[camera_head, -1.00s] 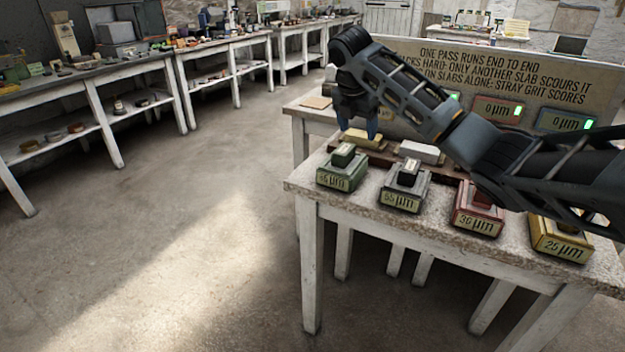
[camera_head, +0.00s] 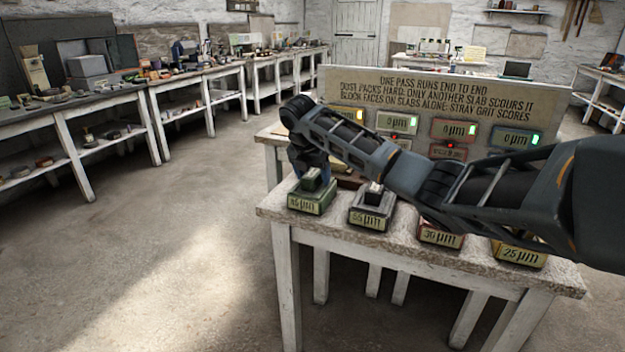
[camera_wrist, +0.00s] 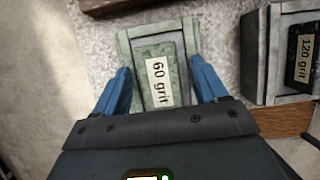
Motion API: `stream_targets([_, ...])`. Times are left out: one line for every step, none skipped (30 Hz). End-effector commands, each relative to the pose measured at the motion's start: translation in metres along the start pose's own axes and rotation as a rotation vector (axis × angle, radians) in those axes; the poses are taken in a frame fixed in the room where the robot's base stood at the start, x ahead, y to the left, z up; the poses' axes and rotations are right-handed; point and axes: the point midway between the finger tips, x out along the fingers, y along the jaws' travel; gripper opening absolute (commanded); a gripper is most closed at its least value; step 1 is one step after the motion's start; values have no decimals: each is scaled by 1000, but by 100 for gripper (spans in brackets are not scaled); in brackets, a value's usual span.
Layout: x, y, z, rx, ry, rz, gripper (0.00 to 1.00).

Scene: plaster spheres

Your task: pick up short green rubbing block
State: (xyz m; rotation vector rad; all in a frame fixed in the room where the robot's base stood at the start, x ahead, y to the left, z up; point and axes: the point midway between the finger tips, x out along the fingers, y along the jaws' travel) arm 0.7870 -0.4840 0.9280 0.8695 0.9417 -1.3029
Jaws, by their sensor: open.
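The short green rubbing block (camera_head: 318,178) sits on top of a green stand (camera_head: 310,203) with a µm label, at the left end of the near table. In the wrist view the block (camera_wrist: 157,65) carries a white "60 grit" label, with the paler green stand (camera_wrist: 126,43) around it. My gripper (camera_wrist: 160,66) is open, with one blue finger on each side of the block in that view. I cannot tell whether the fingertips touch anything. In the head view my gripper (camera_head: 309,165) is just over the block, its fingertips hard to make out.
A grey stand (camera_head: 371,216) with a dark block stands close to the right, labelled "120 grit" in the wrist view (camera_wrist: 254,61). Red (camera_head: 440,235) and yellow (camera_head: 519,254) stands are farther right. A sign board (camera_head: 440,93) with displays rises behind. Floor left of the table is clear.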

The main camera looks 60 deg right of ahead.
Motion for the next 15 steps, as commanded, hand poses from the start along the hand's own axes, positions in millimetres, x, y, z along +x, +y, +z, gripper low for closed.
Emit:
stream_targets([0, 0, 0, 0, 0, 0, 72])
stream_targets([0, 0, 0, 0, 0, 0, 72])
stream_targets([0, 0, 0, 0, 0, 0, 72])
stream_targets([0, 0, 0, 0, 0, 0, 72])
stream_targets([0, 0, 0, 0, 0, 0, 71])
stream_targets([0, 0, 0, 0, 0, 0, 68])
stream_targets([0, 0, 0, 0, 0, 0, 65])
stream_targets([0, 0, 0, 0, 0, 0, 62])
stream_targets([0, 0, 0, 0, 0, 0, 58])
stream_targets([0, 0, 0, 0, 0, 0, 55])
stream_targets([0, 0, 0, 0, 0, 0, 52])
stream_targets([0, 0, 0, 0, 0, 0, 48])
stream_targets([0, 0, 0, 0, 0, 0, 46])
stream_targets([0, 0, 0, 0, 0, 0, 43])
stream_targets([0, 0, 0, 0, 0, 0, 39])
